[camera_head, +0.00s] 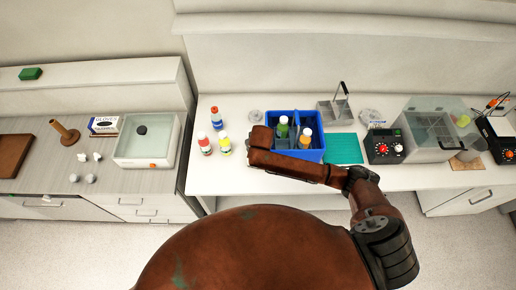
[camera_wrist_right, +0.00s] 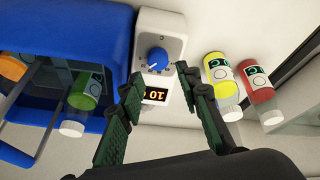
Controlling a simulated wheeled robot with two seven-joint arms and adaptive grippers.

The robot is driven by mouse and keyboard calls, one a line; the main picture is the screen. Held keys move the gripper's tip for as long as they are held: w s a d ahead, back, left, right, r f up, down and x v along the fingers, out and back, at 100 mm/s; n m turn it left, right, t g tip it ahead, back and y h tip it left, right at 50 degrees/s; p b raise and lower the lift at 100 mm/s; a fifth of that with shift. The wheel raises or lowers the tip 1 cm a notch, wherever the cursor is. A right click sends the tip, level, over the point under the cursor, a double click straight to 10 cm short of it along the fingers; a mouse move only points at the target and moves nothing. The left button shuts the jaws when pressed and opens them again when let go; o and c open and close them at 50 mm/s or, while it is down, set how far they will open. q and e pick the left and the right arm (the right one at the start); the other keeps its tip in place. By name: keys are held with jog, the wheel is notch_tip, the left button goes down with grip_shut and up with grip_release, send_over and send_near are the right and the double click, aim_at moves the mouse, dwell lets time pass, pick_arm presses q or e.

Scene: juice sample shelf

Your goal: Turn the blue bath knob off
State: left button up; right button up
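The blue knob (camera_wrist_right: 158,58) is on a white control box (camera_wrist_right: 163,22) beside the blue bath (camera_wrist_right: 112,35) in the right wrist view. Below the knob a small orange-lit display (camera_wrist_right: 155,95) shows what looks like an upside-down 10. My right gripper (camera_wrist_right: 159,80) is open, with its dark green fingers on either side of the display. The fingertips appear near the knob but not closed on it. In the head view my right arm reaches across the front of the blue bath (camera_head: 314,155) and hides the knob. My left gripper is not in view.
A teal mat (camera_head: 344,149) and a black control box (camera_head: 384,150) lie right.

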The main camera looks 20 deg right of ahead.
jog(key=p+x, duration=0.1)
jog(key=x, duration=0.5)
jog(key=shift+w+d+f, duration=0.15)
jog(key=shift+f, duration=0.1)
jog(key=shift+c, duration=0.4)
grip_shut()
